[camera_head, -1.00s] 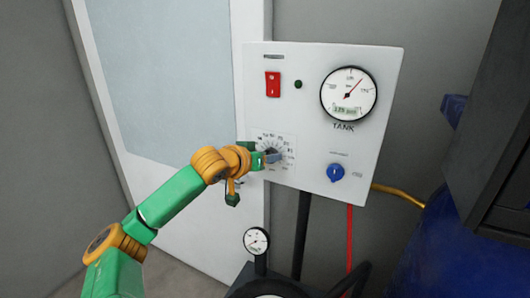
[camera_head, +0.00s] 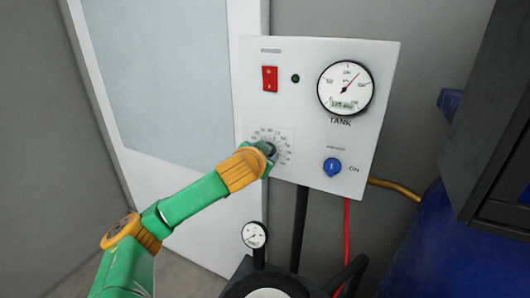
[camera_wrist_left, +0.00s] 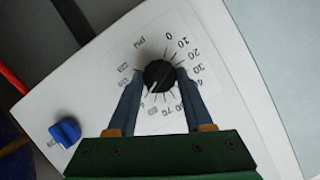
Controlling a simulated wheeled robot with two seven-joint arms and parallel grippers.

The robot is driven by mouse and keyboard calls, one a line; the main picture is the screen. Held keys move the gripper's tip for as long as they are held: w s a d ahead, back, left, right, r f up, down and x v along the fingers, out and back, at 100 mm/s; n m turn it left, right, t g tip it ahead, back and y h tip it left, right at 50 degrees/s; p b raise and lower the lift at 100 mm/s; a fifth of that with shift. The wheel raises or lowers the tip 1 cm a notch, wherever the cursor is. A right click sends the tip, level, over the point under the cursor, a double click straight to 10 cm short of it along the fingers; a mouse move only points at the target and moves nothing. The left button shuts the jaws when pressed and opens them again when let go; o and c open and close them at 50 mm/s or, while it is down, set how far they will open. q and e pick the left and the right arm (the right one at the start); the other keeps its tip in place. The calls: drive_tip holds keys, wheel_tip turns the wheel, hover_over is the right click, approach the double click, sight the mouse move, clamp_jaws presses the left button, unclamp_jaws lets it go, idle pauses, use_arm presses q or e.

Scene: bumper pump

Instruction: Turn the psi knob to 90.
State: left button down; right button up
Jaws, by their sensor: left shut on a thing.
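The psi knob (camera_wrist_left: 158,75) is a round black knob with a pale pointer mark toward its lower left. It sits in the middle of a white printed dial (camera_wrist_left: 187,45) on the control panel. In the left wrist view my left gripper (camera_wrist_left: 160,72) has one finger on each side of the knob and is shut on it. Its fingers and palm cover part of the lower dial, and the exact number at the mark is too small to read. In the head view my left gripper (camera_head: 268,152) reaches the dial and mostly hides the knob. My right gripper is not in view.
The white panel (camera_head: 300,120) also carries a red switch (camera_head: 270,79), a dark green lamp (camera_head: 295,78), a tank gauge (camera_head: 345,88) and a blue knob (camera_head: 332,167). A small gauge (camera_head: 254,235) stands below. A dark cabinet (camera_head: 495,110) is at the right.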

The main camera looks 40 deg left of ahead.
use_arm(q)
drive_tip(key=shift+r, duration=0.1)
idle(0.4)
drive_tip(key=c, duration=0.6)
unclamp_jaws()
drive_tip(key=o, duration=0.3)
drive_tip(key=b+v, duration=0.3)
drive_tip(key=v, duration=0.4)
